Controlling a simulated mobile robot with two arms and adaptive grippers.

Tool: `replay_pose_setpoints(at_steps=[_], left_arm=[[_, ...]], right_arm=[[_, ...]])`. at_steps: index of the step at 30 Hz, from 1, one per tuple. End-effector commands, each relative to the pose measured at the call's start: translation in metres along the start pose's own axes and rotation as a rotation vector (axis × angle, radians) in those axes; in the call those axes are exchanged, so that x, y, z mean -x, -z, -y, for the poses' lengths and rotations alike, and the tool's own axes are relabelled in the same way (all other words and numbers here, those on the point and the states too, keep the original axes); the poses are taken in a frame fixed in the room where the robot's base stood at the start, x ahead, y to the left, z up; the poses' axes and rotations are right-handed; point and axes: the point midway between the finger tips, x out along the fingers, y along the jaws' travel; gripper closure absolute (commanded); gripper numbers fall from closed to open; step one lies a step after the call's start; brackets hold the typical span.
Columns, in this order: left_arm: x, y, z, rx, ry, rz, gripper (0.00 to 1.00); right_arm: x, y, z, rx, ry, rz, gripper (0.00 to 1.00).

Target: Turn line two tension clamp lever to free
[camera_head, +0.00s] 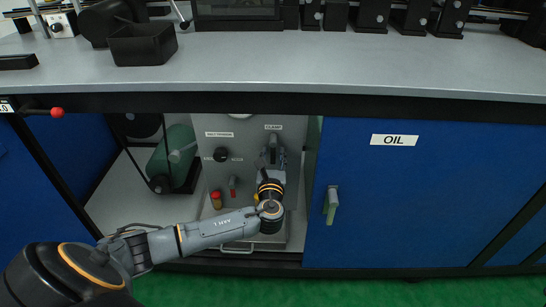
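A grey panel (225,122) stands in the open bay under the bench, and a label reading CLAMP (273,127) is near its top right. A small grey lever-like part (273,139) shows just below that label. My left gripper (269,157) reaches up the panel right at this part. Its fingers are small and dark against the panel, so I cannot tell whether they are open or shut, or touch the lever. My wrist hides the panel below. My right gripper is not in view.
A dark knob (221,154) and two small red-marked parts, one of them a red-capped piece (216,200), are left of my wrist. A green cylinder (178,152) is further left. A blue OIL door (400,205) bounds the bay on the right; the grey benchtop (300,65) overhangs it.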

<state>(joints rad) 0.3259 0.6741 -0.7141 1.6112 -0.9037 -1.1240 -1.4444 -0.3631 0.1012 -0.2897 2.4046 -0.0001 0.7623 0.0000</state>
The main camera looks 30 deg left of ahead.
Motion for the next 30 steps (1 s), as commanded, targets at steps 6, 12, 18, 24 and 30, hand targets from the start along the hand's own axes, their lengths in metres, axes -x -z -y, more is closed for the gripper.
replay_pose_setpoints(at_steps=[6, 12, 18, 24, 30], left_arm=[[0.0000, -0.0002, -0.0001, 0.000, 0.000, 0.000, 0.70], [0.0001, -0.0001, -0.0002, 0.000, 0.000, 0.000, 1.00], [0.0002, 0.0000, -0.0002, 0.000, -0.001, 0.000, 1.00], [0.0004, 0.0000, 0.0009, 0.022, 0.000, 0.000, 1.00], [0.0009, 0.0000, 0.0054, 0.109, -0.001, -0.002, 1.00]], right_arm=[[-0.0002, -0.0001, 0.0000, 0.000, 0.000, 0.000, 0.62], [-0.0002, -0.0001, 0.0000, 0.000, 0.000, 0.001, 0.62], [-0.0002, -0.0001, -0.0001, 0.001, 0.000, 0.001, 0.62], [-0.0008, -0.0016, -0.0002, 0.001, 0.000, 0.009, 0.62], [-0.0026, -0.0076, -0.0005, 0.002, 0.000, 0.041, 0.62]])
